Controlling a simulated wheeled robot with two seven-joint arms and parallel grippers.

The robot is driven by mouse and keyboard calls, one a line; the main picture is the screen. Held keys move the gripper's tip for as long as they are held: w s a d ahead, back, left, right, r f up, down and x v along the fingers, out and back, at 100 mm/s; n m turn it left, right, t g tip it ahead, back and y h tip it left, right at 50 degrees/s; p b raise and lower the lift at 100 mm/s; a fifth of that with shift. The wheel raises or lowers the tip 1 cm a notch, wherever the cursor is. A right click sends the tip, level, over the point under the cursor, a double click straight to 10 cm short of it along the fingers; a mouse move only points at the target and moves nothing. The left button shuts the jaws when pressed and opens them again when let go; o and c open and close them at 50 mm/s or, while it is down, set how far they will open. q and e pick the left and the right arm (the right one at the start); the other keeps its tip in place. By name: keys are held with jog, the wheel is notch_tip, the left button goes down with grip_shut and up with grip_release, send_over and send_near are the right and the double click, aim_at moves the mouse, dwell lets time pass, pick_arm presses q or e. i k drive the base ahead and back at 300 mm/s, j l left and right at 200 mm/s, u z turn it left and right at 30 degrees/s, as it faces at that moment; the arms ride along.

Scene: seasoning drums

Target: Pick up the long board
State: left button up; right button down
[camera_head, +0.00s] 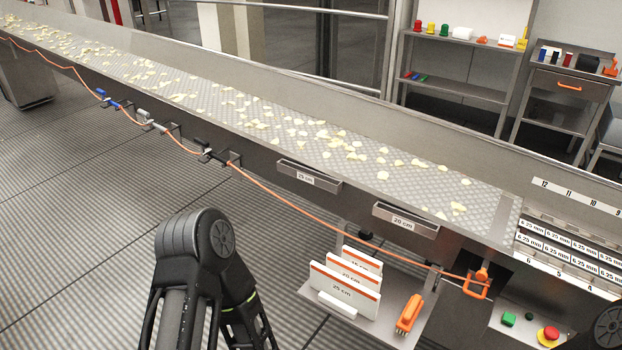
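Three white boards with orange stripes stand upright in a row on a grey side shelf (402,333) at the lower middle. The front one, the 25 cm board (343,289), is the longest. The 20 cm board (354,272) stands behind it, and the shortest board (362,260) is at the back, its label partly covered. A white block (338,305) sits against the front board's face. My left arm bends down left of the boards, apart from them. A piece of my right arm shows at the lower right corner. Neither gripper's fingers are visible.
An orange clamp-like tool (409,314) lies right of the boards. The conveyor (300,120) carries pale chips behind them, with an orange cord along its side. A red emergency button (548,336) and a green button (508,319) are farther right. The floor at left is clear.

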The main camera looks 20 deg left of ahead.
aim_at(367, 301)
jog(key=j+z, duration=0.1)
jog(key=z, duration=0.3)
jog(key=i+j+z, duration=0.1)
jog(key=z, duration=0.3)
jog(key=j+z, duration=0.2)
jog(key=z, duration=0.2)
jog(key=j+z, duration=0.1)
jog(key=z, duration=0.35)
jog(key=j+z, duration=0.15)
jog(key=z, duration=0.25)
jog(key=k+j+z, duration=0.3)
jog(key=j, duration=0.4)
jog(key=k+j+z, duration=0.35)
jog(key=j, duration=0.25)
jog(key=k+j+z, duration=0.3)
jog(key=k+j, duration=0.65)
jog(key=i, duration=0.45)
